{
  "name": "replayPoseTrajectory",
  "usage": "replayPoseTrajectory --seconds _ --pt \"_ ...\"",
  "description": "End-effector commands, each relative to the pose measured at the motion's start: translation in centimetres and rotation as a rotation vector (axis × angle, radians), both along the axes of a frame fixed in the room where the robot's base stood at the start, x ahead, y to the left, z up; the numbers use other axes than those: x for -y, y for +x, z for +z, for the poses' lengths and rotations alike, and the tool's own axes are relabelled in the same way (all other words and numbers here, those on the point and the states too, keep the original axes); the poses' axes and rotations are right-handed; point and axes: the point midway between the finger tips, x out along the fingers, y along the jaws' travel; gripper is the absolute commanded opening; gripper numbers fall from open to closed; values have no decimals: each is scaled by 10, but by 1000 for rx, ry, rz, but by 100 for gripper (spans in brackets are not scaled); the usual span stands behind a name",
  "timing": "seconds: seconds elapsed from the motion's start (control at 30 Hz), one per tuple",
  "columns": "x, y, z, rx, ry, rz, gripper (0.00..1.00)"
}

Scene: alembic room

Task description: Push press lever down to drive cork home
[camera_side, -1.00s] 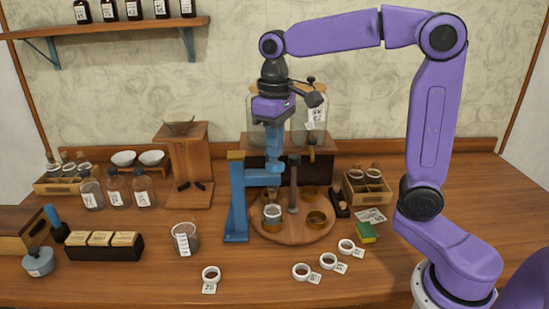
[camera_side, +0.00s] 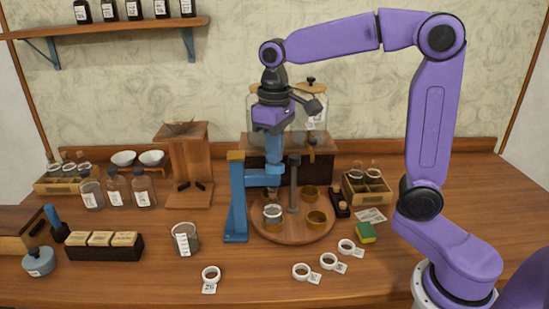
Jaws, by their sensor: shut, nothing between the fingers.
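The blue press (camera_side: 236,205) stands upright on the table with a short blue arm reaching right. A small glass vessel (camera_side: 273,213) sits in a holder on the round wooden turntable (camera_side: 297,235), below the end of that arm. My gripper (camera_side: 274,166) points straight down over the press arm's end, its fingers shut and empty. The fingertips look to be at or against the press's blue parts; similar colours hide whether they touch. I cannot make out the lever separately or the cork in the vessel's mouth.
A dark post (camera_side: 294,185) rises from the turntable just right of the vessel, near empty amber holders (camera_side: 316,218). Large jars on a wooden stand (camera_side: 318,158) are behind my gripper. A beaker (camera_side: 185,239) stands left of the press. White rings lie in front.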

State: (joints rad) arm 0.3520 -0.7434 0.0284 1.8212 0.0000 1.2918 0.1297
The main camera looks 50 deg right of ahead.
Motion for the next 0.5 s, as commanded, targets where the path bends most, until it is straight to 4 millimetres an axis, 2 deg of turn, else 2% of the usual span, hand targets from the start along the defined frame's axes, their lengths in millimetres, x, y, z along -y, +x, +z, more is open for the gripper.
replayPoseTrajectory --seconds 0.5 --pt "0 0 -11 0 0 0 0"
